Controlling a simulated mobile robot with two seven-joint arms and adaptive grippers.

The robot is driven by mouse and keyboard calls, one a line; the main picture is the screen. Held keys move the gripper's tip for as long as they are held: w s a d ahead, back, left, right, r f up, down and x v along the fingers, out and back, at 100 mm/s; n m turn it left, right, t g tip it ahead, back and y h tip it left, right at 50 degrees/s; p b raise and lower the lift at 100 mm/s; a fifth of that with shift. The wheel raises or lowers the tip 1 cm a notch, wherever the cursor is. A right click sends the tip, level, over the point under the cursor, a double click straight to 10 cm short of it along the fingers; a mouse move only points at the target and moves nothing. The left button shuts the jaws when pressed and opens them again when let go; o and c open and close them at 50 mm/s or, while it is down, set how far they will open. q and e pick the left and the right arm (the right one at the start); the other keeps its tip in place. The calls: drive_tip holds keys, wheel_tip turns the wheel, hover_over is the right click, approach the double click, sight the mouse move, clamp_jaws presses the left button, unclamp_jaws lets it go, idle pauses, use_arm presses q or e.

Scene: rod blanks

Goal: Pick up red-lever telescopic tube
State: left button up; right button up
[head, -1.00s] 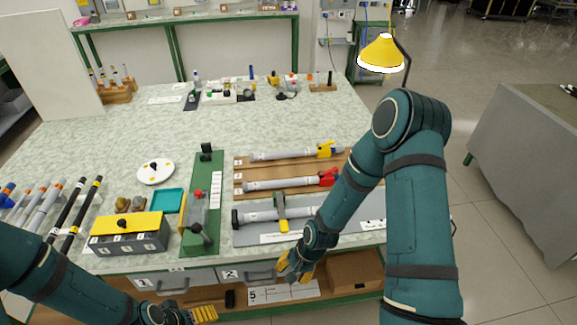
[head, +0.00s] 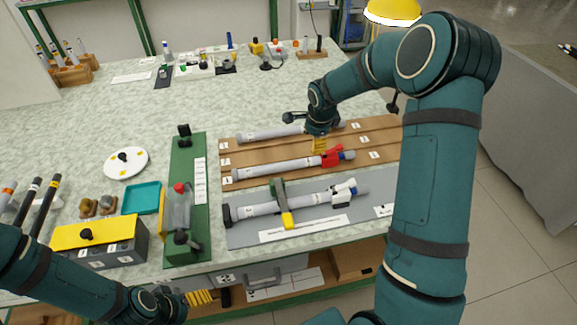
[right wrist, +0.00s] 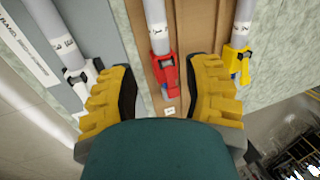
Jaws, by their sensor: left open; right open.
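In the right wrist view the red lever (right wrist: 167,75) lies between the open fingers. My right gripper (head: 320,145) is open and empty, just above the tube near the lever; contact cannot be told. A yellow-lever tube (right wrist: 238,62) shows at the right of the wrist view, in the row behind. A white-lever tube (head: 300,201) lies on a grey board in front. My left gripper (head: 201,298) is open and empty at the table's front edge.
A green fixture (head: 187,225), a teal tray (head: 142,198) and a yellow-topped box (head: 93,231) stand left of the rack. A yellow lamp (head: 392,12) is at the back right. The table behind the rack is mostly clear.

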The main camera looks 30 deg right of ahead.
sight(307, 160)
drive_tip(key=b+x, duration=0.1)
drive_tip(key=x, duration=0.7)
drive_tip(key=shift+s+a+f, duration=0.1)
drive_tip(key=shift+f, duration=0.05)
drive_tip(key=shift+a+b+x, duration=0.2)
drive_tip(key=shift+b+x, duration=0.1)
drive_tip(key=shift+x, duration=1)
drive_tip(key=shift+a+b+x, duration=0.2)
drive_tip(key=shift+b+x, duration=0.05)
drive_tip(key=shift+x, duration=1.05)
drive_tip(key=c, duration=0.6)
